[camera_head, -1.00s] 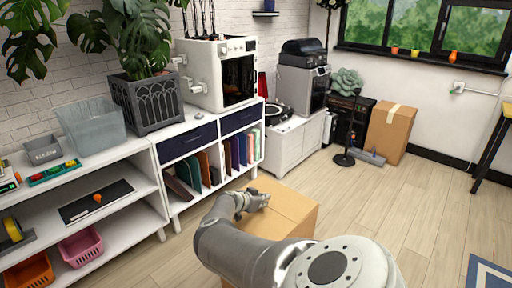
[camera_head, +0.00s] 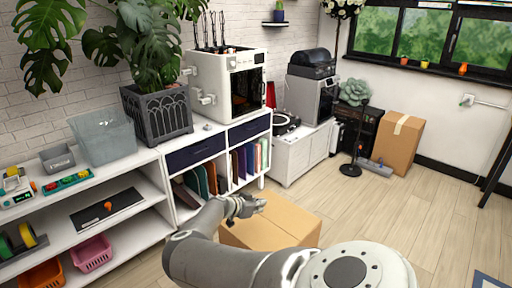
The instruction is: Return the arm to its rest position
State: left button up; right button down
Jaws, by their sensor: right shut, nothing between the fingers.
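My right arm comes up from the bottom of the head view. Its gripper (camera_head: 240,206) is shut and empty, in front of the shelf unit. In the picture it overlaps the left part of a closed cardboard box (camera_head: 285,222) on the floor. I cannot tell whether the gripper touches the box. My left gripper is not in view.
A white shelf unit (camera_head: 150,155) lines the left wall, bearing a plant in a dark planter (camera_head: 158,112), a clear bin (camera_head: 104,138) and a white 3D printer (camera_head: 227,85). Another cardboard box (camera_head: 399,145) stands far back. The floor (camera_head: 420,215) at right is clear.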

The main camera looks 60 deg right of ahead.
jog(key=shift+w+a+r, duration=0.1)
jog(key=shift+a+r, duration=0.85)
jog(key=shift+r, duration=0.1)
